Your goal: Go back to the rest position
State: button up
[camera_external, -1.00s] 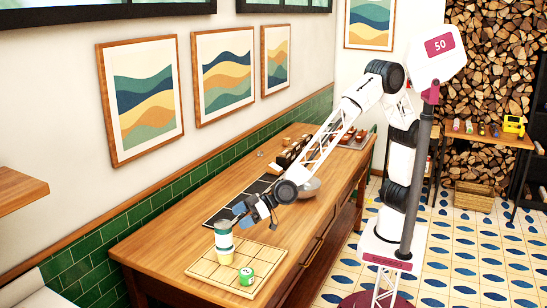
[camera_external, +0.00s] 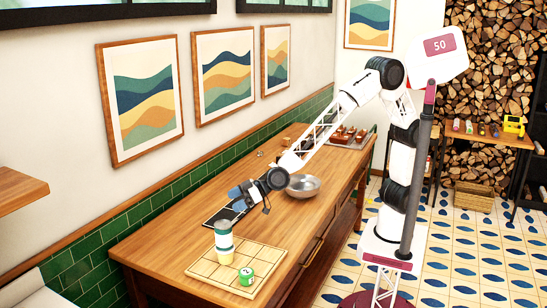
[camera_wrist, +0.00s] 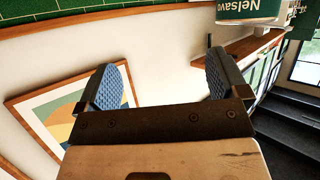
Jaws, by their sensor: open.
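My gripper (camera_external: 237,198) hangs above the wooden table (camera_external: 160,249), beyond and above a white, green and yellow cup (camera_external: 224,243). It is open, and nothing is between its blue pads in the wrist view (camera_wrist: 166,82). The cup stands upright on a light wooden grid board (camera_external: 209,268), apart from my gripper. In the wrist view a cup with lettering (camera_wrist: 250,9) shows upside down at the top right edge.
A green can (camera_external: 246,276) stands on the board near the cup. A metal bowl (camera_external: 303,186) and a dark mat (camera_external: 220,214), partly hidden by my arm, lie farther back. A tray of small items (camera_external: 350,138) sits at the far end. Framed pictures (camera_external: 224,77) hang on the left wall.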

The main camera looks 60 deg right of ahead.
jog(key=d+r+m+g+h, duration=0.1)
jog(key=d+r+m+h, duration=0.15)
jog(key=d, duration=1.65)
jog(key=d+r+m+g+h, duration=0.15)
jog(key=d+r, duration=0.25)
jog(key=d, duration=1.5)
jog(key=s+d+f+m+g+h, duration=0.1)
jog(key=s+d+m+g+h, duration=0.1)
jog(key=s+d, duration=1)
jog(key=s+d+f+m+g+h, duration=0.1)
jog(key=s+d+m+g+h, duration=0.2)
jog(key=s+d, duration=0.9)
jog(key=d, duration=0.5)
jog(key=shift+s+f, duration=0.35)
